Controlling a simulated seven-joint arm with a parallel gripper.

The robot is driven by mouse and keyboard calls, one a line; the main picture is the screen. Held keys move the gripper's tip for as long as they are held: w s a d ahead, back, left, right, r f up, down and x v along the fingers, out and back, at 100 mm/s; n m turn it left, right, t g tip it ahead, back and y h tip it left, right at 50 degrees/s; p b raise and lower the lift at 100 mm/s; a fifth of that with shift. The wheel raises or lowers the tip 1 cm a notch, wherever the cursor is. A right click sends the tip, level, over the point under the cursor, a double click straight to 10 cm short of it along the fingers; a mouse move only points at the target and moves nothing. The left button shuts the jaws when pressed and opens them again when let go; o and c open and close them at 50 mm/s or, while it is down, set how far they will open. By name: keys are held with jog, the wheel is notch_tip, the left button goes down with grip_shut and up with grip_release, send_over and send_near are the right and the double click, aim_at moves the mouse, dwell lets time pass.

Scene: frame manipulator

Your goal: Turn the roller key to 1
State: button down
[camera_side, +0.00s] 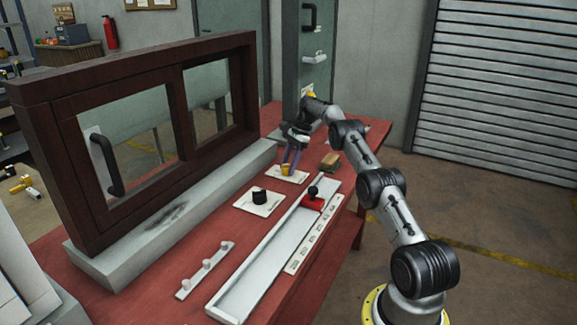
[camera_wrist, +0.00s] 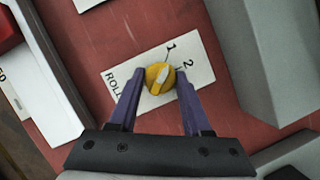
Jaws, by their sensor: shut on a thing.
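The roller key is a yellow knob (camera_wrist: 160,78) with a raised ridge on a white plate (camera_wrist: 119,80) marked "ROLL…", 1 and 2; the rest of the word is hidden. In the wrist view the ridge runs up and slightly right, roughly toward the 1; its exact alignment is hard to tell. My gripper (camera_wrist: 160,74) has its purple fingers on either side of the knob, shut on it. In the side view my gripper (camera_side: 290,158) reaches down to the knob (camera_side: 286,168) on its plate (camera_side: 300,177).
A black knob (camera_side: 259,197) on a white plate, a red slider (camera_side: 313,203) in a long white tray (camera_side: 245,291) and a brown block (camera_side: 331,160) are near. A dark window frame (camera_side: 175,110) stands at left. A hook rail (camera_side: 205,269) lies in front.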

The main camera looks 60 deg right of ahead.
aim_at(286, 165)
jog(key=shift+r, duration=0.1)
jog(key=shift+c, duration=1.8)
grip_release()
notch_tip(286, 165, up, 3)
jog(key=shift+r, duration=0.1)
jog(key=shift+s+a+r, duration=0.4)
jog(key=shift+s+r, duration=0.1)
jog(key=shift+r, duration=0.25)
jog(key=s+a+r, duration=0.8)
jog(key=s, duration=0.1)
jog(key=shift+s, duration=0.4)
